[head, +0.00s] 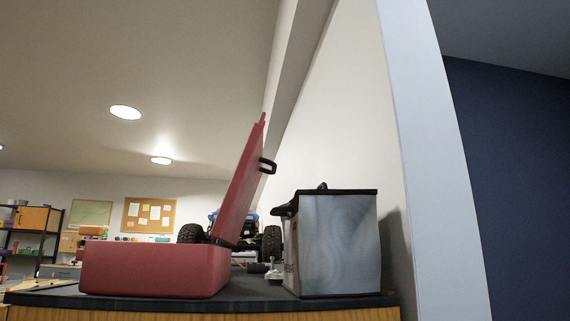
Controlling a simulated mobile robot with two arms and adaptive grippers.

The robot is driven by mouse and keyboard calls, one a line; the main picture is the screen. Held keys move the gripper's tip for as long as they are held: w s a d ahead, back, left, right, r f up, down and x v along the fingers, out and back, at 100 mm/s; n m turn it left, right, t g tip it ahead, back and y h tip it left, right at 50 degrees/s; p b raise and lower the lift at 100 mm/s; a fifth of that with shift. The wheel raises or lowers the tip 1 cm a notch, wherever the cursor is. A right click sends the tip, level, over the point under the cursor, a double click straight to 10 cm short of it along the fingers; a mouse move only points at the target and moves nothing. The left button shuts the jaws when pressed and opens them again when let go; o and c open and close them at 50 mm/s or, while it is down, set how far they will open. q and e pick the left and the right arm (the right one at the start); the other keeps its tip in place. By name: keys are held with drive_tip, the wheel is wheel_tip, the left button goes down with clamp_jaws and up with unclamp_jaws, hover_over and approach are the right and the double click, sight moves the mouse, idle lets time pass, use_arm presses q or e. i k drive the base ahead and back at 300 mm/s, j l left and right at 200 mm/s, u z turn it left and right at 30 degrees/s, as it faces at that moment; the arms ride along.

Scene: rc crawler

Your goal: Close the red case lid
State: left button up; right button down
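The red case (155,270) sits on a dark countertop in the head view. Its red lid (242,180) stands open, steeply raised and leaning to the right, with a dark handle (267,165) on its right face. The inside of the case is hidden by its front wall. Neither of my grippers shows in this view.
A grey box with a black top (338,245) stands right of the case. An RC crawler with a black wheel (272,243) is partly hidden behind the lid. The countertop (230,298) has a bare front strip. A wall rises close on the right.

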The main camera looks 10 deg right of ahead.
sight(229, 223)
drive_tip(key=k+j, duration=0.3)
drive_tip(key=j, duration=0.2)
drive_tip(key=k+j, duration=0.3)
drive_tip(key=j, duration=0.15)
drive_tip(key=z, duration=0.05)
